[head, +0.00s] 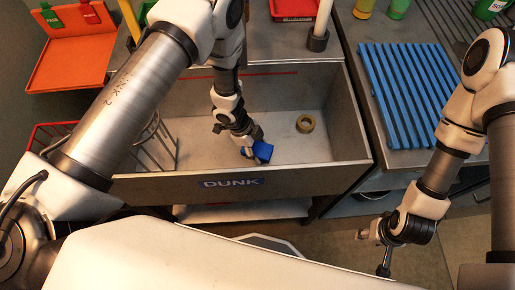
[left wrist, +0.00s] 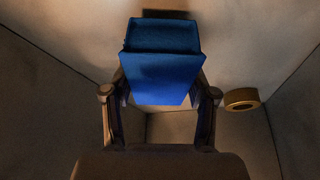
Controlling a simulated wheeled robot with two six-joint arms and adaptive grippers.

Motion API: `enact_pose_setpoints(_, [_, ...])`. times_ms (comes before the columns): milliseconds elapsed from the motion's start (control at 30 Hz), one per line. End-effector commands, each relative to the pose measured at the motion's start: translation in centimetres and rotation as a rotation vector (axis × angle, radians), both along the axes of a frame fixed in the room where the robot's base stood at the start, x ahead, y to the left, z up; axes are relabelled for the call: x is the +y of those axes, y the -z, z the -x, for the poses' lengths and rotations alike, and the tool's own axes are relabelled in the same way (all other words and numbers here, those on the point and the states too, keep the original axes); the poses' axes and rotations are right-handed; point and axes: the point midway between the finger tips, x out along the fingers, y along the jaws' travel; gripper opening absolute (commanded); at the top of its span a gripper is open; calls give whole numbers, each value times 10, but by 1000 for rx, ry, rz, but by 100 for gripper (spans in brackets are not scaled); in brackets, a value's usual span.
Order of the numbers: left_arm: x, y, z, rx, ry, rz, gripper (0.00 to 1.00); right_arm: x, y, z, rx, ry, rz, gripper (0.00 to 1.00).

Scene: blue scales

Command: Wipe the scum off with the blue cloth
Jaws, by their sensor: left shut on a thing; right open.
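My left gripper (head: 249,150) reaches down into the grey sink marked DUNK (head: 232,183). It is shut on the blue cloth (head: 263,151), a folded block low inside the sink; I cannot tell whether the cloth touches the sink's surface. In the left wrist view the cloth (left wrist: 162,75) sits between the two fingers (left wrist: 160,100). My right gripper (head: 374,250) is open and empty, outside the sink at the lower right, above the floor. I cannot make out scum clearly; a faint brownish tint shows on the sink surfaces.
A brass-coloured ring (head: 305,123) lies in the sink, right of the cloth. A wire rack (head: 158,140) stands at the sink's left. A blue slatted rack (head: 405,90) lies on the right counter. An orange tray (head: 70,62) is at the upper left.

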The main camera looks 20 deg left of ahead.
Motion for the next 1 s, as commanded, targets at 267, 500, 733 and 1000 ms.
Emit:
enact_pose_setpoints(267, [-3, -30, 2, 0, -5, 0, 25, 0, -26, 0, 1, 0, 0, 49])
enact_pose_setpoints(500, [-4, -52, 4, -1, -11, 0, 25, 0, -44, 0, 0, 0, 0, 49])
enact_pose_setpoints(733, [-5, -62, 5, 0, -15, 1, 25, 0, -52, 0, 0, 0, 0, 49])
enact_pose_setpoints(1000, [-5, -61, 5, 0, -15, 1, 25, 0, -51, 0, 0, 0, 0, 49])
